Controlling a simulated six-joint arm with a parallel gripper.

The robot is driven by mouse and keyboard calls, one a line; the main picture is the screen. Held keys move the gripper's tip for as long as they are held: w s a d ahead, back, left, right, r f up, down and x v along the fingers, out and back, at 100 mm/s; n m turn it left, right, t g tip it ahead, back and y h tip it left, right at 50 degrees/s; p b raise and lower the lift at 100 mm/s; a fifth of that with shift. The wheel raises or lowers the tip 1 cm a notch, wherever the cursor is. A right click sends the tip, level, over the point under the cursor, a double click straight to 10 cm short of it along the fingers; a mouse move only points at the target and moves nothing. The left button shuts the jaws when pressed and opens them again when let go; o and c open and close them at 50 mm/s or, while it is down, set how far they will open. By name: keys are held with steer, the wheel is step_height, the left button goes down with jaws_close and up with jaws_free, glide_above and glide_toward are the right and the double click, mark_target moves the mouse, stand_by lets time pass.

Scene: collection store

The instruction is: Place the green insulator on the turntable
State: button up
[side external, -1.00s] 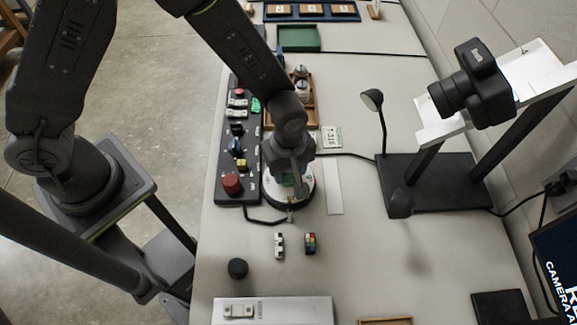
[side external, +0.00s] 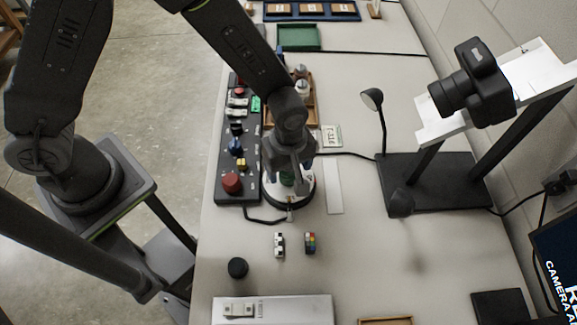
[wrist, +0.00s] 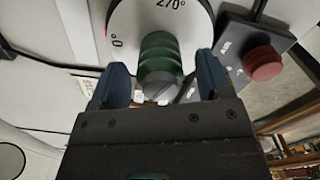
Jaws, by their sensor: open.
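The green insulator (wrist: 160,62) stands on the white turntable (wrist: 125,18), which has degree marks on its face. In the side external view the insulator (side external: 287,178) shows partly below my gripper, and the turntable (side external: 305,196) is partly hidden by it. My gripper (wrist: 163,75) is open, with one blue-padded finger on each side of the insulator. A gap shows between each finger and the insulator in the wrist view. My gripper (side external: 288,172) is directly over the turntable in the side external view.
A dark control panel (side external: 226,165) with a red button (side external: 231,183) lies left of the turntable. A camera (side external: 470,85) on a stand with lamps is at right. Small colour targets (side external: 310,242) and a black cap (side external: 238,268) lie in front.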

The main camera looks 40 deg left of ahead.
step_height(320, 180, up, 12)
steer(key=f, duration=0.1)
steer(key=s+a+r+m+t, duration=0.2)
steer(key=a+r+m, duration=0.3)
steer(key=a+r, duration=0.5)
steer(key=s+a+r+m+t, duration=0.3)
steer(key=s+a+r+m, duration=0.4)
steer(key=s+m, duration=0.1)
steer(key=shift+s+t, duration=0.3)
steer(key=shift+s, duration=0.45)
